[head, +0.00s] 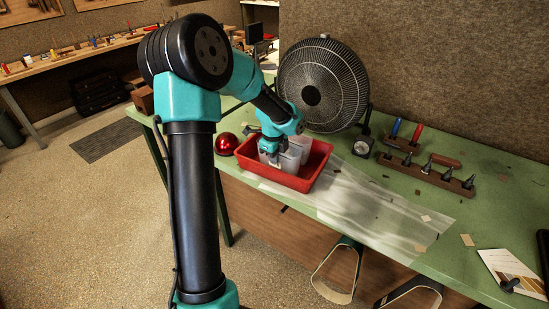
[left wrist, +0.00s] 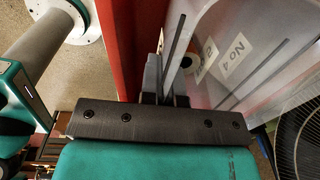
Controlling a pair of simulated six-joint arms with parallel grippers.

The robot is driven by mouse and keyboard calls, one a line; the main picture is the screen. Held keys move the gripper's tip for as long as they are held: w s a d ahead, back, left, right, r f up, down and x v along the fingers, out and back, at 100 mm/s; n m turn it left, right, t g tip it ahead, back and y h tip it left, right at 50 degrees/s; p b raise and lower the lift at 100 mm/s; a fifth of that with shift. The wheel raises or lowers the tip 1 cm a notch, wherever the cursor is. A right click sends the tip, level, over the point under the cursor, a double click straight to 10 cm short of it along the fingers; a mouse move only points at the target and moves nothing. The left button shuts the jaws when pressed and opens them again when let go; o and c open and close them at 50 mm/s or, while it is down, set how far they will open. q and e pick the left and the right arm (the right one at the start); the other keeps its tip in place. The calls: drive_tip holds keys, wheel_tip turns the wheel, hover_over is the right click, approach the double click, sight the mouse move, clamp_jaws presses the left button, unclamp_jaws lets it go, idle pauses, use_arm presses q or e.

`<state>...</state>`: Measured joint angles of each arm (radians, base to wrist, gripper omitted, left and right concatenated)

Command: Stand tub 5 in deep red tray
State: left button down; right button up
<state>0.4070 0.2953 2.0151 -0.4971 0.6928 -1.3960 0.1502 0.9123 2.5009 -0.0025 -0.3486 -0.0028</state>
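The deep red tray (head: 305,181) sits near the left end of the green bench, and its red wall (left wrist: 118,45) runs beside my fingers in the left wrist view. Pale, translucent tubs (head: 296,151) stand inside it, partly hidden by my left arm. My left gripper (head: 268,153) reaches down into the tray. In the left wrist view, its fingers (left wrist: 166,92) are close together on the edge of a pale tub wall (left wrist: 174,50); that tub's number is not readable. A label reading "No 4" (left wrist: 236,52) shows on a clear tub to the right. My right gripper is not in view.
A large round fan (head: 325,84) stands behind the tray. A shiny red ball (head: 226,143) is left of it. A translucent sheet (head: 375,217) covers the bench to the right. A wooden tool rack (head: 427,174) and a small gauge (head: 362,146) lie beyond.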

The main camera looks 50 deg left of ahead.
use_arm(q)
drive_tip(key=shift+f, duration=0.3)
drive_tip(key=c, duration=1.4)
unclamp_jaws()
drive_tip(key=shift+o, duration=0.2)
wheel_tip(320, 180, up, 12)
drive_tip(key=shift+s, duration=0.35)
drive_tip(key=shift+d, duration=0.15)
